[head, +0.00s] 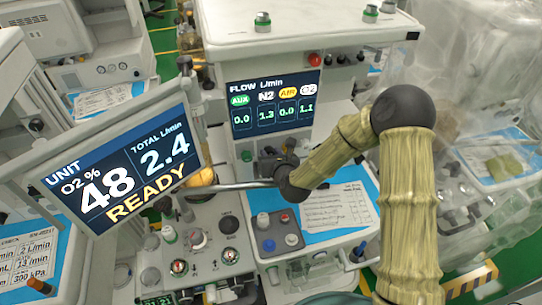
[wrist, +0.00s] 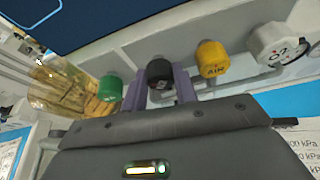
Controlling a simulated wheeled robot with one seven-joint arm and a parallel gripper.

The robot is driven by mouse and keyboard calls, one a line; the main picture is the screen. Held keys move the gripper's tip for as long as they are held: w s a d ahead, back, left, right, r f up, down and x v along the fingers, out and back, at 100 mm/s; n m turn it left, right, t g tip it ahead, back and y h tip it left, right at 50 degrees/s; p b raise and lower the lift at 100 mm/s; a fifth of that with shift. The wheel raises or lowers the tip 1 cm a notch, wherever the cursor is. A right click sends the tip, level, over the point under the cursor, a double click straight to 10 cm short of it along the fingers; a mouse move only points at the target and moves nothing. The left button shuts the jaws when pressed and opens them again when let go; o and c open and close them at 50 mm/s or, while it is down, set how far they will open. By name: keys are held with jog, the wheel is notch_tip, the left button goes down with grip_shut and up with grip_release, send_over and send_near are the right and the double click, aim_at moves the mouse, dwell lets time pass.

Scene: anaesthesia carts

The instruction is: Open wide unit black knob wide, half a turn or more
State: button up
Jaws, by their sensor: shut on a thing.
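The black knob (wrist: 160,72) sits in a row on the wide unit's front, between a green knob (wrist: 110,87) and a yellow AIR knob (wrist: 211,57). A white O2 knob (wrist: 277,43) is at the right end. My gripper (wrist: 167,84) has its two purple-grey fingers on either side of the black knob and is shut on it. In the head view my gripper (head: 268,160) is just below the flow display (head: 275,103), and I cannot make out the black knob there. The display reads N2 1.3, O2 1.1, AUX and AIR 0.0.
A tilted screen (head: 122,166) at left reads O2 48 %, total 2.4 L/min, READY. A grey tray with small knobs (head: 280,235) and a blue-edged sheet (head: 338,208) lie below my gripper. A plastic-draped cart (head: 480,60) stands at right.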

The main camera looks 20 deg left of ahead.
jog(key=n+t+h+b, duration=0.1)
jog(key=n+b, duration=0.1)
jog(key=b, duration=0.1)
jog(key=n+t+h+b, duration=0.1)
jog(key=n+b, duration=0.1)
jog(key=b, duration=0.1)
jog(key=n+h+b, duration=0.1)
jog(key=n+b, duration=0.1)
jog(key=b, duration=0.2)
jog(key=shift+s+a+f+t+h, duration=0.15)
jog(key=shift+s+a+t+h, duration=0.15)
jog(key=shift+a+t, duration=0.1)
jog(key=o, duration=0.7)
jog(key=shift+d, duration=0.1)
jog(key=b+v, duration=0.3)
jog(key=v, duration=1.4)
jog(key=shift+s, duration=0.15)
